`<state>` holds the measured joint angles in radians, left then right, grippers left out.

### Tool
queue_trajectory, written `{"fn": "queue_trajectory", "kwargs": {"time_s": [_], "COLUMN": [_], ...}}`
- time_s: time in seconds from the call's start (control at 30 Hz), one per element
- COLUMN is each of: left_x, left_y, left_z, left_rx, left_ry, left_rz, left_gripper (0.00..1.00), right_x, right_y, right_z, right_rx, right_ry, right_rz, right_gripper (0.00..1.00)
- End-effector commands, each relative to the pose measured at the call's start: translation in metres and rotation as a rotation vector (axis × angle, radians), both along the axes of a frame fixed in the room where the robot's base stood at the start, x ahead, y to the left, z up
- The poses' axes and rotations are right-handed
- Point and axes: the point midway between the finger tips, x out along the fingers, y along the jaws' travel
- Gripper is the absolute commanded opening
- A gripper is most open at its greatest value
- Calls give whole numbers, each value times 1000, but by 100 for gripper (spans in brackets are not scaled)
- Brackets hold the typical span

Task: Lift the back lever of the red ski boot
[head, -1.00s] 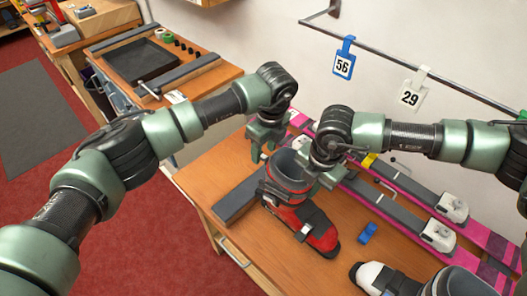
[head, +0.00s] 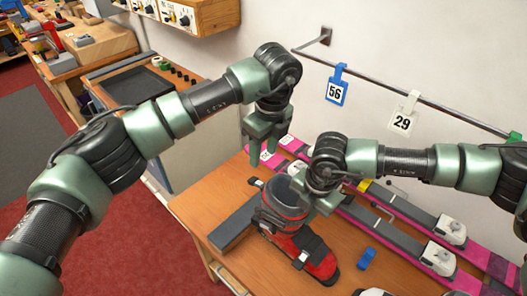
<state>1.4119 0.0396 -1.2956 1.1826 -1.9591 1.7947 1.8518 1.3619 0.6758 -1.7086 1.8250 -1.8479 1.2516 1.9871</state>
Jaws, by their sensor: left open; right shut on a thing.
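The red ski boot (head: 321,261) stands upright on the wooden bench, its toe toward the lower right and its dark grey cuff (head: 283,192) toward the upper left. A small dark piece with a pale tip (head: 257,183), apparently the back lever, sticks out behind the cuff. My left gripper (head: 264,155) is open and empty, pointing down above and behind the boot, apart from it. My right gripper (head: 318,208) is shut at the right side of the boot's cuff, apparently on its rim; its fingertips are partly hidden by its own wrist.
A dark grey bar (head: 236,219) lies left of the boot. Pink skis (head: 400,232) with white bindings lie along the wall behind. A small blue block (head: 367,257) lies right of the toe. Tags 56 (head: 335,91) and 29 (head: 402,122) hang from a rail.

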Motion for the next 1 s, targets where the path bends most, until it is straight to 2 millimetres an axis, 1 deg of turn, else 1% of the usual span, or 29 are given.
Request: {"fn": "queue_trajectory", "kwargs": {"time_s": [0.07,0.17,0.27,0.4,0.5,0.6,0.7,0.8,1.0], "left_x": [0,-1,-3,-6,-8,-10,-11,-12,-12], "left_y": [-1,-2,-4,-8,-9,-11,-12,-12,-12], "left_z": [5,18,38,69,88,103,113,118,119], "left_rx": [-1,-1,0,-1,1,0,1,0,0], "left_ry": [-2,-4,-4,-5,-4,-3,-2,0,0], "left_rz": [0,1,0,0,1,1,0,0,0], "left_gripper": [45,45,45,45,45,45,45,45,45], "right_x": [0,0,0,0,0,0,0,0,0], "right_y": [0,0,0,0,0,0,0,0,0], "right_z": [0,0,0,0,0,0,0,0,0], "right_rx": [0,0,0,1,1,0,0,0,0], "right_ry": [0,0,0,-1,-1,0,0,0,0], "right_rz": [0,0,0,0,0,0,0,0,0], "right_gripper": [0,0,0,0,0,0,0,0,0]}}
